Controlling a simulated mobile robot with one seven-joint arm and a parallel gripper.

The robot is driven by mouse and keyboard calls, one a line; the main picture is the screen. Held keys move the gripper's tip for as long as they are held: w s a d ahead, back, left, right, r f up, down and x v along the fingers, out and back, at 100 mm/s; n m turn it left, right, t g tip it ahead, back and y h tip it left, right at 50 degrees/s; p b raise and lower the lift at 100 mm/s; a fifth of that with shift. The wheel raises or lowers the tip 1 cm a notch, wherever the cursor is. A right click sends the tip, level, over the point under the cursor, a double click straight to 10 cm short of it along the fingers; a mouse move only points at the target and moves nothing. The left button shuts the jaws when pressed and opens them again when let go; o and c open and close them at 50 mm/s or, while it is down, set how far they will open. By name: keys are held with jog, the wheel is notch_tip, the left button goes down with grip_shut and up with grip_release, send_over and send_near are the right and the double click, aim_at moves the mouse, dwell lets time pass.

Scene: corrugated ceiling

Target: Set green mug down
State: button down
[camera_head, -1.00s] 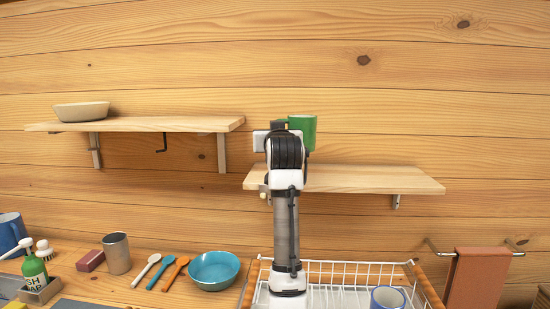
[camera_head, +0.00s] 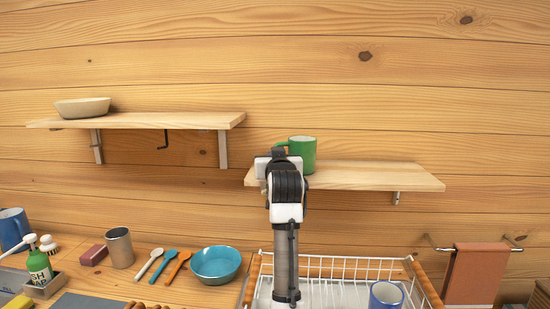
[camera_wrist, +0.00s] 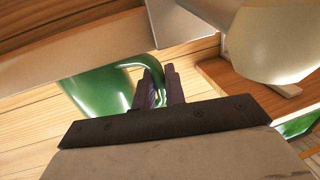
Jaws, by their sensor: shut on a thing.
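The green mug (camera_head: 303,153) is upright at the left part of the lower right shelf (camera_head: 375,176). Its base looks at or just above the shelf top; my arm hides part of it, so I cannot tell whether it touches. In the wrist view, the green mug (camera_wrist: 100,90) shows with its handle between the two dark fingers of my gripper (camera_wrist: 160,85). The gripper is shut on the handle. In the head view my wrist covers the fingers.
The shelf is bare to the right of the mug. A higher left shelf (camera_head: 150,121) holds a beige bowl (camera_head: 82,108). Below are a white dish rack (camera_head: 345,268) with a blue mug (camera_head: 386,295), a teal bowl (camera_head: 215,264), a metal cup (camera_head: 119,247) and several spoons.

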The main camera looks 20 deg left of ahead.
jog(key=c, duration=1.5)
grip_release()
jog(key=shift+o, duration=0.2)
jog(key=shift+r, duration=0.1)
jog(key=b+v, duration=0.2)
jog(key=v, duration=1)
